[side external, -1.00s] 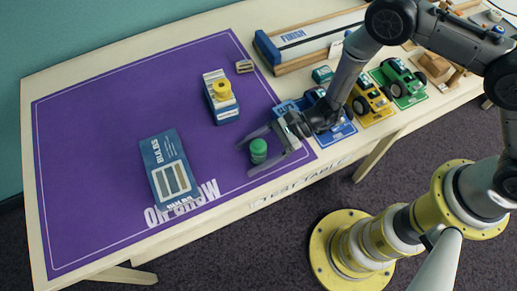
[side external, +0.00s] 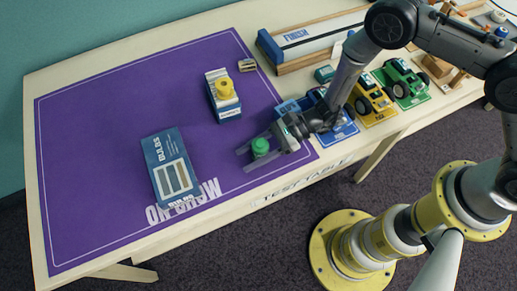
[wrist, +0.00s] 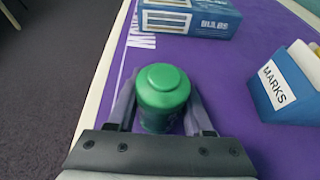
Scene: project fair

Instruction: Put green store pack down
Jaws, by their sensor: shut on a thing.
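The green store pack (side external: 260,147) is a small green cylinder with a raised round top. It is upright at the purple mat's near right part, close to the table's front edge. My gripper (side external: 258,152) is shut on it, with one finger on each side. In the wrist view the green pack (wrist: 163,92) sits between the two fingers (wrist: 160,112). Its lower part is partly hidden by the gripper, and I cannot tell whether its base touches the mat.
The purple mat (side external: 110,130) has wide free room at left. A blue bulbs box (side external: 168,165) lies left of my gripper. A blue marks box (side external: 223,100) with a yellow item stands behind. Toy trucks, including a yellow one (side external: 370,95), stand at right.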

